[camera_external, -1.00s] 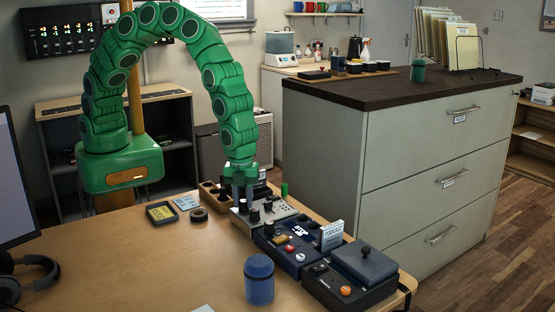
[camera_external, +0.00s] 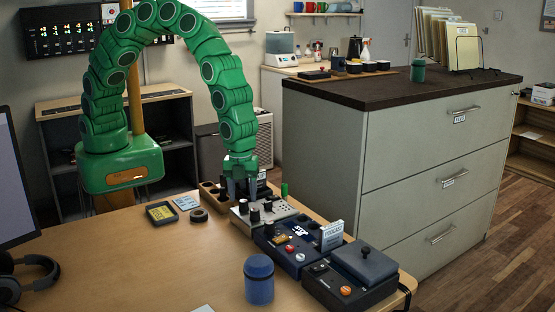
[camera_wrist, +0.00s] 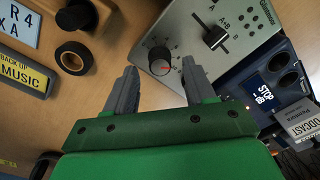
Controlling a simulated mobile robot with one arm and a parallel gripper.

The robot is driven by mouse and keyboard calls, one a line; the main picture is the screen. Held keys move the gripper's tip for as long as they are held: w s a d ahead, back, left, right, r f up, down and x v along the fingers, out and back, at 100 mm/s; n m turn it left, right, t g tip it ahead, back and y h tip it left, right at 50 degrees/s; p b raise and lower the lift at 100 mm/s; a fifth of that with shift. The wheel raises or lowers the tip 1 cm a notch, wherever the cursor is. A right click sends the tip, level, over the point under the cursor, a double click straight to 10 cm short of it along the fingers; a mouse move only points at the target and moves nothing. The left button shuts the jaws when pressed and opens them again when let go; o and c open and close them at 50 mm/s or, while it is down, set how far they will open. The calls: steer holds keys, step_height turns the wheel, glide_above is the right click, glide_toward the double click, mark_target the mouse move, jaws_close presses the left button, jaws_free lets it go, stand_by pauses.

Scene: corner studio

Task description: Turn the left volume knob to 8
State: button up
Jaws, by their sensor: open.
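A grey mixer panel (camera_external: 285,210) sits on the desk, with several dark knobs and controls on top. In the wrist view a round dark knob (camera_wrist: 159,60) with a red mark shows on the panel (camera_wrist: 182,28). Its scale is too small to read, and I cannot confirm that it is the left volume knob. My gripper (camera_external: 241,196) is over the panel's left end. In the wrist view my gripper (camera_wrist: 159,72) is open and empty; the knob appears beyond and between its fingertips, apart from both.
A slider (camera_wrist: 215,38) marked A and B is right of the knob. A dark blue device (camera_external: 287,245) with a display adjoins the panel, and a white podcast card (camera_external: 332,235) stands by it. A tape roll (camera_external: 198,215) and blue canister (camera_external: 259,280) are on the desk.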

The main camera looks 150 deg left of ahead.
mark_target(242, 201)
step_height(242, 201, up, 6)
steer(key=shift+d+f, duration=0.1)
stand_by(0.6)
